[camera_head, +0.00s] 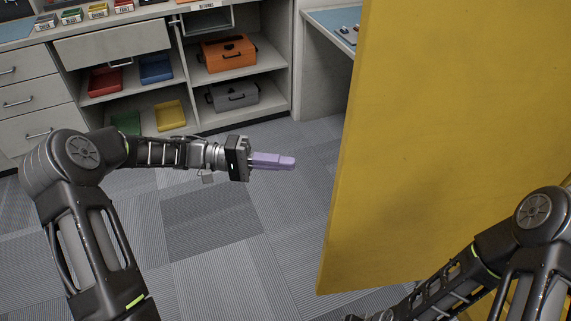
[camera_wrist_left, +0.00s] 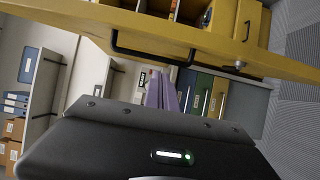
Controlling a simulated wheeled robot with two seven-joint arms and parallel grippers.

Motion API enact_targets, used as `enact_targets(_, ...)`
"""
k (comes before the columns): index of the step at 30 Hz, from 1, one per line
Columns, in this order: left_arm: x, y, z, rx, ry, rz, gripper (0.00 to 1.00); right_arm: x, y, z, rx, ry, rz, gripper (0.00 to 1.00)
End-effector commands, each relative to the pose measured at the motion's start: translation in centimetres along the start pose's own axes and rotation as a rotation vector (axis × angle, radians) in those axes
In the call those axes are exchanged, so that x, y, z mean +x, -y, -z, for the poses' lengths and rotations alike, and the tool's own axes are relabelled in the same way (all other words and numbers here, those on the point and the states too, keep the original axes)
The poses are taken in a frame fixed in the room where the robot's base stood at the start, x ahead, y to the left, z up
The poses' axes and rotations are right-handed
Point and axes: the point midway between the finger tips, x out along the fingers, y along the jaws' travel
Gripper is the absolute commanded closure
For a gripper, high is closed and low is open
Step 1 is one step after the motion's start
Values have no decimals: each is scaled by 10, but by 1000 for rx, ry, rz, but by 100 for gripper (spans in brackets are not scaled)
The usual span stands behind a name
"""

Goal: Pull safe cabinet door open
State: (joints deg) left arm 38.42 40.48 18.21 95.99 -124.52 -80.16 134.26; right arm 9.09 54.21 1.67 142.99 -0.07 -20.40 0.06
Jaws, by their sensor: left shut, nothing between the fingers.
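The large yellow panel (camera_head: 440,120), which looks like the safe cabinet door, fills the right side of the head view. My left gripper (camera_head: 292,163) has purple fingers, shut and empty, pointing right toward the panel's left edge with a gap between. In the left wrist view, the yellow door (camera_wrist_left: 200,38) spans the top, with a black bar handle (camera_wrist_left: 150,52) and a round grey knob (camera_wrist_left: 240,65). The purple fingers (camera_wrist_left: 162,88) show below the handle, seemingly apart from it. Yellow cabinet shelves (camera_wrist_left: 188,12) show beyond the door's edge. My right arm is at lower right; its gripper is out of view.
A grey shelf unit (camera_head: 292,60) stands at the back with an orange case (camera_head: 228,54), a grey case (camera_head: 233,96) and coloured trays. A desk (camera_head: 325,70) stands behind the yellow panel's left edge. The carpeted floor (camera_head: 270,235) between is clear.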

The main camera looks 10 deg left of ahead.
Motion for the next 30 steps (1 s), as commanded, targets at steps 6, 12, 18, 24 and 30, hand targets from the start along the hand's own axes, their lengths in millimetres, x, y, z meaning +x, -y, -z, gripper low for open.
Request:
enact_targets(6,39,-2,-1,-2,3,-3,100,-7,3,0,0,0,0,64)
enact_targets(12,80,-2,-1,-2,3,-3,100,-13,5,0,0,0,0,64)
enact_targets(18,87,-2,-28,-2,-2,0,100,-22,9,0,0,1,0,64)
enact_targets(24,90,0,-38,2,-1,1,100,-24,9,0,0,2,0,64)
enact_targets(30,91,0,-39,2,-1,1,100,-23,9,0,0,2,0,64)
